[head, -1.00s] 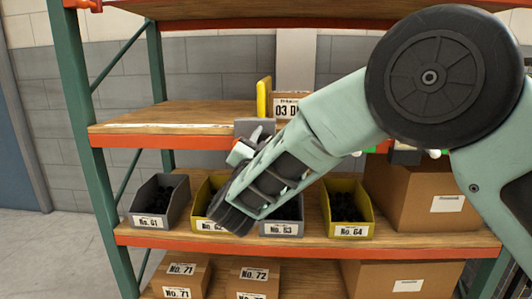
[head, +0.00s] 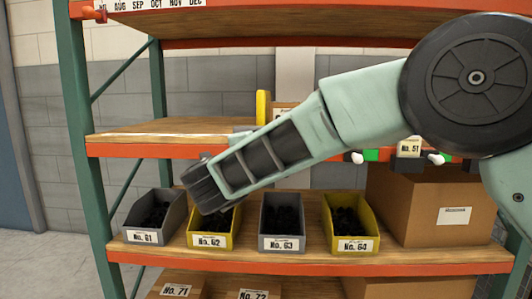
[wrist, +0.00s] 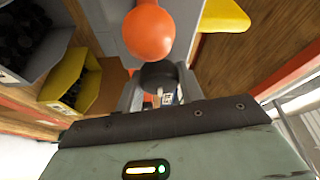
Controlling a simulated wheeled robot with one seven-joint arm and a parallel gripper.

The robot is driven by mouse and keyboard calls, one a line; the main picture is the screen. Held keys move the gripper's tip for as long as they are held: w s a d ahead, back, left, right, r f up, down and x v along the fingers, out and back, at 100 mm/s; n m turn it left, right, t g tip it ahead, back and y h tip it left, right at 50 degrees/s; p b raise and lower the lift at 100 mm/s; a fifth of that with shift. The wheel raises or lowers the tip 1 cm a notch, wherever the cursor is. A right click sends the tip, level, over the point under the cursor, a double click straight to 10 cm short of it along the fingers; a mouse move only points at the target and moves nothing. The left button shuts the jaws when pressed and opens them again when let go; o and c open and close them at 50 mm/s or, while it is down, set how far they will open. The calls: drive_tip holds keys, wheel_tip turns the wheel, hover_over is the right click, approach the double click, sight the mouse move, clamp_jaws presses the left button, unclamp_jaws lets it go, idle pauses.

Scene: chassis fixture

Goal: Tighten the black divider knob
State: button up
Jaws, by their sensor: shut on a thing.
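The black divider knob (wrist: 158,75) shows in the wrist view as a dark round knob with a pale stem or pin below it. My gripper (wrist: 160,88) is around it, with one grey finger on each side, shut on it. A larger orange-red ball knob (wrist: 150,30) is just above it in the picture, in front of the grey fixture panel (wrist: 113,25). In the head view my forearm hides the gripper, both knobs and most of the fixture; a yellow upright part (head: 262,107) shows behind it.
Grey and yellow bins, such as bin No. 61 (head: 155,215) and bin No. 64 (head: 350,225), hold black parts on the shelf below. A cardboard box (head: 430,205) stands at the right. The middle shelf (head: 165,133) is bare at its left.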

drive_tip(key=shift+m, duration=0.3)
drive_tip(key=o, duration=0.7)
drive_tip(key=shift+s, duration=0.1)
drive_tip(key=p+v, duration=0.3)
drive_tip(key=v, duration=1.4)
drive_tip(key=shift+s+a+r, duration=0.1)
drive_tip(key=shift+s+r, duration=0.05)
drive_tip(key=shift+s, duration=0.05)
